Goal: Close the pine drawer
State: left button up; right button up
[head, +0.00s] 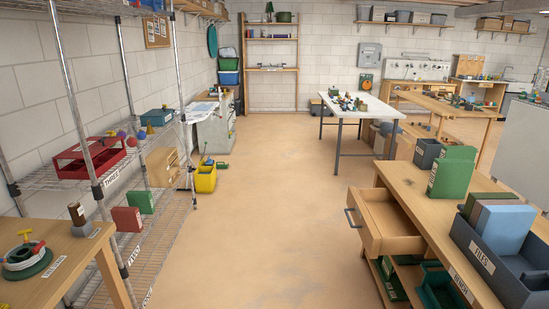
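The pine drawer (365,229) is a light wooden drawer with a dark bar handle (352,218) on its front. It stands pulled out from the left side of the wooden bench (418,194) at the right. Its front faces left into the floor area, and its open top shows an inside that looks empty. Neither of my grippers shows in the head view, so whether they are open or shut cannot be seen.
The floor (250,200) left of the drawer is clear. A wire shelf rack (160,225) and a wooden table (60,260) stand at the left. A white-topped table (345,112) is farther back. A green box file (454,172) and a grey bin (510,270) stand on the bench.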

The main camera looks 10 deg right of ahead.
aim_at(384, 228)
jog(key=i+j+z, duration=0.15)
jog(key=i+z, duration=0.3)
jog(key=i+j+z, duration=0.25)
jog(key=z, duration=0.25)
jog(key=i+j+z, duration=0.3)
jog(key=j+z, duration=0.15)
jog(key=i+j+z, duration=0.2)
jog(key=j+z, duration=0.3)
jog(key=i+j+z, duration=0.1)
jog(key=j+z, duration=0.2)
jog(key=j, duration=0.4)
jog(key=j+z, duration=0.25)
jog(key=j, duration=0.4)
jog(key=i, duration=0.05)
